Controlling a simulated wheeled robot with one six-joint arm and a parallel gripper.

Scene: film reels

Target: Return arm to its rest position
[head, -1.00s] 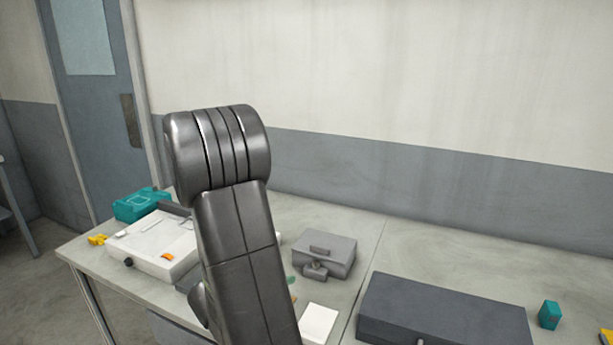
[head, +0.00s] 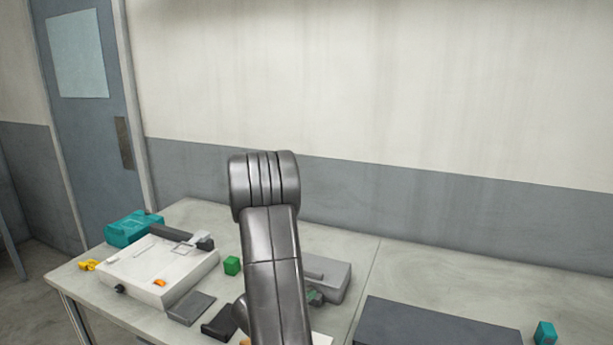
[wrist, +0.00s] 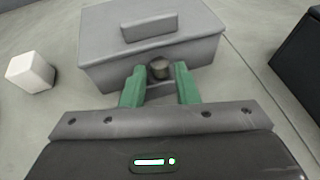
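My gripper (wrist: 159,84) has two green fingers spread apart in the wrist view, near the front of a grey box (wrist: 103,75) with a raised handle on its lid. A dark round knob or small cylinder shows between the fingertips, with visible gaps to both fingers. In the head view my arm rises in the middle and hides much of the grey box (head: 335,277). A bit of green finger shows beside it; the rest of my gripper is hidden behind the arm.
A white device (head: 150,268), teal case (head: 132,228), green block (head: 232,265) and dark flat pieces (head: 191,308) lie left of my arm. A dark case (head: 430,328) and teal block (head: 545,333) lie right. A white block (wrist: 31,72) is left of my gripper. The back right tabletop is clear.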

